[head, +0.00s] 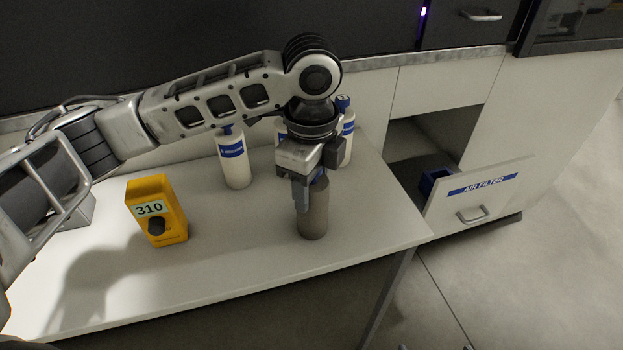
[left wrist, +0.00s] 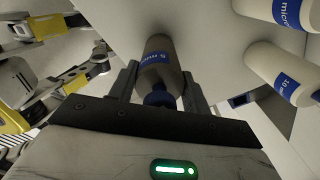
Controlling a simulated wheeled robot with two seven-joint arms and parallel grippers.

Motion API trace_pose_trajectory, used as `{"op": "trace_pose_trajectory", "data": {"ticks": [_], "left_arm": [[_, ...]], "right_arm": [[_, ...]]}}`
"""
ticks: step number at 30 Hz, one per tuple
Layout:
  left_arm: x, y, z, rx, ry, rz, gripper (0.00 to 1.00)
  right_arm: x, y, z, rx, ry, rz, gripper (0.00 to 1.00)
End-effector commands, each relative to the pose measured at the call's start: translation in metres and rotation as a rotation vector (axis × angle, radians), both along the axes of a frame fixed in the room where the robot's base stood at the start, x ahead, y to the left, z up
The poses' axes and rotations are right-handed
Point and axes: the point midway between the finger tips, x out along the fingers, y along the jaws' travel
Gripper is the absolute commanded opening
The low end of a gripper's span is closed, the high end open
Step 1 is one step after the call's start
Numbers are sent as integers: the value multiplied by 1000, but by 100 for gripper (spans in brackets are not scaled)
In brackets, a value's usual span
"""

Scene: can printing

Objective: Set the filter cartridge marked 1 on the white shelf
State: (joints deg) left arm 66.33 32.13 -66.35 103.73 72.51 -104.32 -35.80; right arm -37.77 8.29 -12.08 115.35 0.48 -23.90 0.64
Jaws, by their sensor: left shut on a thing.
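My left gripper (head: 306,198) points down over the front right part of the white shelf top (head: 240,255) and is shut on a grey-brown cartridge (head: 313,218). In the left wrist view this held cartridge (left wrist: 158,60) has a blue cap and a blue label that seems to read 5 micron. It is upright; I cannot tell whether its base touches the surface. A white cartridge with a blue band (head: 234,165) stands behind to the left. Another white cartridge (head: 348,145) stands behind the gripper, partly hidden. I cannot make out a 1. My right gripper is not in view.
A yellow device reading 310 (head: 157,212) stands on the left. An open drawer labelled AIR FILTER (head: 480,192) is at the right, with a blue box (head: 432,180) inside. The surface between the yellow device and the held cartridge is clear.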

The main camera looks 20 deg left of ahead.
Motion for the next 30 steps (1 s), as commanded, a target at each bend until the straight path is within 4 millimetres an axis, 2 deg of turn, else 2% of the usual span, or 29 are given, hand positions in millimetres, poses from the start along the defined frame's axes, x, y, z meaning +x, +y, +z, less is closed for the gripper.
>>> {"op": "trace_pose_trajectory", "data": {"ticks": [1, 3, 14, 17, 27, 30], "left_arm": [[0, 0, -1, 0, 1, 0, 54], [0, 0, -1, 0, 1, 0, 70], [0, -1, 5, -1, -1, -1, 70], [1, -1, 18, -2, -3, -1, 70], [1, -1, 91, -2, -4, 0, 70], [1, 0, 107, 0, -3, 0, 70]], "right_arm": [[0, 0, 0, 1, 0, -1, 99], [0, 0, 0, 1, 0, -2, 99], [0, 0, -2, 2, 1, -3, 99], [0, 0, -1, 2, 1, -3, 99], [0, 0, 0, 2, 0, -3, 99], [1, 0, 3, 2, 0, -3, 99]]}}
